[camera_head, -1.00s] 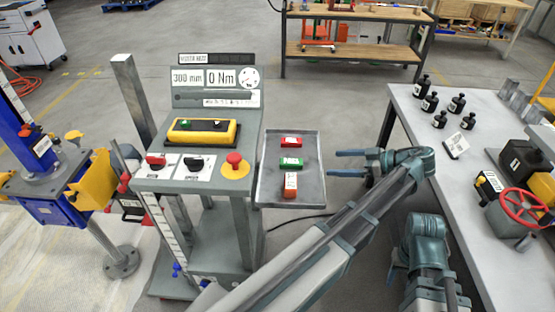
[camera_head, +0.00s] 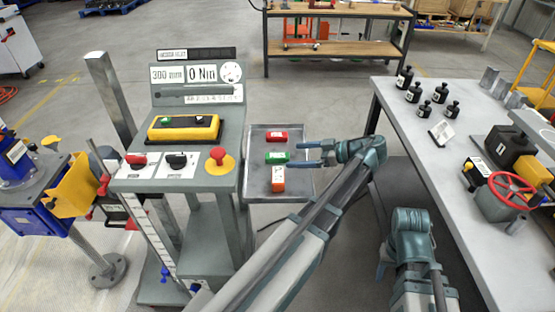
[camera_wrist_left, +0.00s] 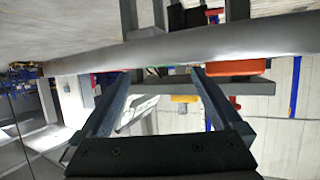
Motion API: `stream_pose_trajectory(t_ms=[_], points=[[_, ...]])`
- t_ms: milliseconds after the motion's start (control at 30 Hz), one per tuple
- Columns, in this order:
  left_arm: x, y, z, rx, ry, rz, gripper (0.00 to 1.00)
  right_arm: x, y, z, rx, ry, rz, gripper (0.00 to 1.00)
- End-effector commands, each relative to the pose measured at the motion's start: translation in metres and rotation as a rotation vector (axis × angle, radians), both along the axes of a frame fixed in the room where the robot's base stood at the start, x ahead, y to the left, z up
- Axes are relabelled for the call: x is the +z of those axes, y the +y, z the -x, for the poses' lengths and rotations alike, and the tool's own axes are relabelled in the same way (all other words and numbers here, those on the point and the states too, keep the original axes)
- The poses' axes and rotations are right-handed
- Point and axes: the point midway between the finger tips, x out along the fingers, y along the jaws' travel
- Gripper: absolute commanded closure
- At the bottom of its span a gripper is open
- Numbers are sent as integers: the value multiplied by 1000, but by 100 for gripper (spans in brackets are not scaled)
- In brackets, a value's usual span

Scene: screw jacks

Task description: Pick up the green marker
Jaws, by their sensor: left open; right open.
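The green marker (camera_head: 277,157) is a small block with a white label. It lies on the grey tray (camera_head: 295,183) between a red block (camera_head: 277,136) and an orange-red block (camera_head: 278,180). My left gripper (camera_head: 302,153) is open and empty. In the head view its fingers reach over the tray's right side, with the tips just right of the green marker. In the left wrist view the open fingers (camera_wrist_left: 160,76) show nothing held between them, and an orange block (camera_wrist_left: 237,68) shows at right. My right gripper (camera_head: 410,268) is low at lower right, open, away from the tray.
A grey machine with a yellow-and-black button box (camera_head: 184,129) and a red knob (camera_head: 219,155) stands left of the tray. At right a workbench (camera_head: 420,155) holds several black weights and a red handwheel (camera_head: 507,188). Open floor lies behind the tray.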

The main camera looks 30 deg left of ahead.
Motion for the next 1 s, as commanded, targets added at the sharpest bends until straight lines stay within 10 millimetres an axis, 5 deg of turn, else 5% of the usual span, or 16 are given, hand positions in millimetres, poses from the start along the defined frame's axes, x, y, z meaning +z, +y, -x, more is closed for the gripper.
stream_pose_trajectory(t_ms=[467,700,1000], points=[[-20,45,10,2,0,0,1,-20,0,0,0,0,0,50],[-19,47,9,1,0,0,1,-19,0,0,0,0,0,50],[-19,47,10,1,0,0,54,-19,0,0,0,0,0,50]])
